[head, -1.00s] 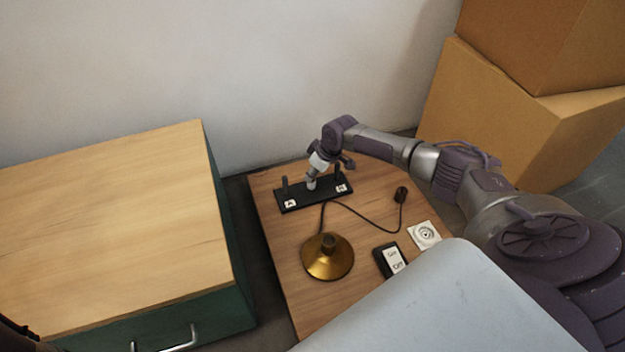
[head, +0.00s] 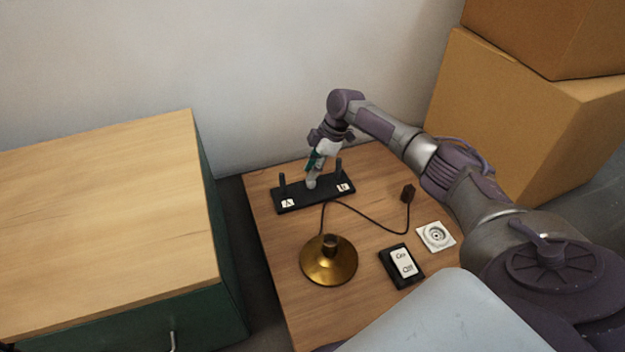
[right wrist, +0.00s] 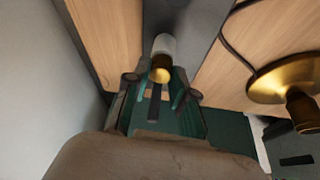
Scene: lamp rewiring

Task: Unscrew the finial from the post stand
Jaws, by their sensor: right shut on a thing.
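The post stand (head: 320,196) is a black board on the small wooden table, with two upright dark posts and tags lettered A and B. A short pale post (head: 311,182) stands between them. In the right wrist view the pale post (right wrist: 164,44) carries the brass finial (right wrist: 161,72) at its near end. My right gripper (head: 316,163) comes down from above and is shut on the finial, with its fingers on either side in the right wrist view (right wrist: 161,88). In the head view the gripper hides the finial. My left gripper is not in view.
A brass lamp base (head: 328,264) with a dark cord stands in front of the stand. The cord ends in a plug (head: 408,193). A green cabinet (head: 100,205) stands left; cardboard boxes (head: 515,110) stand right.

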